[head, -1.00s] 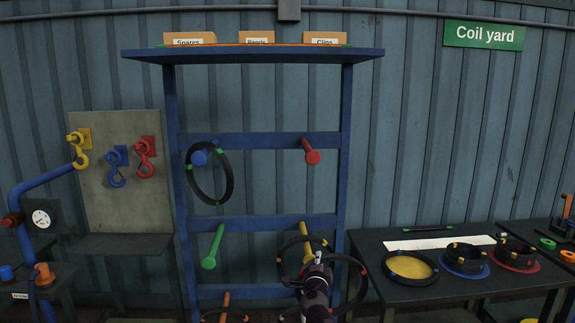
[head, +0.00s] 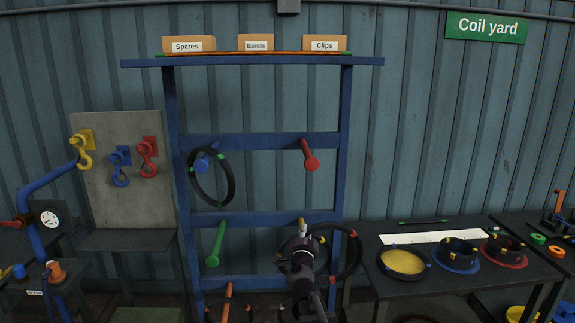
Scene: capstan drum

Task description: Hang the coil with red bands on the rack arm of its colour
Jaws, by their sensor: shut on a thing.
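The coil with red bands (head: 361,257) is a black ring in front of the rack's lower right part, held clear of the rack arms. My gripper (head: 304,250) is shut on the left side of its rim; my wrist hides the fingertips. The red rack arm (head: 309,157) sticks out at the upper right of the blue rack (head: 345,110), bare, above the held coil.
A coil with green bands (head: 232,180) hangs on the blue arm (head: 205,160). The green arm (head: 216,245) is bare. A yellow arm (head: 302,222) is partly behind my gripper, with a coil around it. A table (head: 430,285) with coils stands right.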

